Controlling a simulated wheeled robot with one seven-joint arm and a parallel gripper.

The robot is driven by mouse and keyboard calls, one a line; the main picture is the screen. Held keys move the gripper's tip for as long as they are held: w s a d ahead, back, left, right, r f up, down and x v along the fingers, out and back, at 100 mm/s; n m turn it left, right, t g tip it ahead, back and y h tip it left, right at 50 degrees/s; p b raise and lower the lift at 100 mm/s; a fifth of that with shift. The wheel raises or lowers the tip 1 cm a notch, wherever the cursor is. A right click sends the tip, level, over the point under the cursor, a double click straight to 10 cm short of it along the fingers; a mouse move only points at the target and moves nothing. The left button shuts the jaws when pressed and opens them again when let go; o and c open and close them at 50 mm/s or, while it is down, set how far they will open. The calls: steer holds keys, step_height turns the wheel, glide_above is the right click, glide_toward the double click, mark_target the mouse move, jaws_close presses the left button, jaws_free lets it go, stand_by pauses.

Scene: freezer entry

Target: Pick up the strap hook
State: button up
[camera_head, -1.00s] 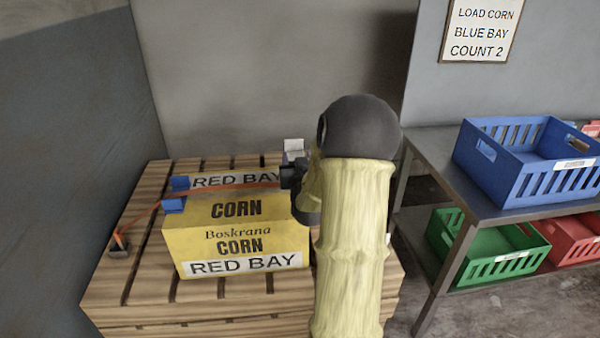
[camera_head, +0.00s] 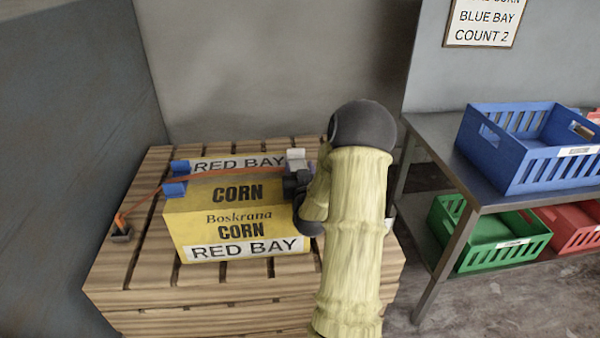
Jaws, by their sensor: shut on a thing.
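An orange strap (camera_head: 232,174) runs from a small dark anchor with an orange end (camera_head: 121,229) on the left of the pallet, through blue corner pieces, across the top of a yellow corn carton (camera_head: 238,220). My gripper (camera_head: 290,186) is at the right end of the carton's top, where the strap ends. It is shut on the strap hook at that end; the hook itself is mostly hidden by my dark gripper and wrist. A small pale grey block (camera_head: 296,155) shows just above the gripper; I cannot tell what it is.
Walls close off the left and back. To the right a grey metal table (camera_head: 425,150) holds a blue crate (camera_head: 525,150), with green (camera_head: 490,237) and red (camera_head: 575,228) crates below.

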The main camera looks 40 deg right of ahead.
steer(key=shift+f, duration=0.4)
steer(key=shift+f+b, duration=0.25)
steer(key=shift+b, duration=0.05)
steer(key=o, duration=1)
steer(key=shift+s+p, duration=0.1)
steer(key=shift+p, duration=0.35)
steer(key=p+v, duration=0.1)
steer(key=v, duration=0.2)
steer(key=p+v, duration=0.1)
steer(key=v, duration=0.2)
steer(key=p+v, duration=0.2)
steer(key=v, duration=0.2)
steer(key=shift+a+r, duration=0.15)
steer(key=shift+r, duration=0.1)
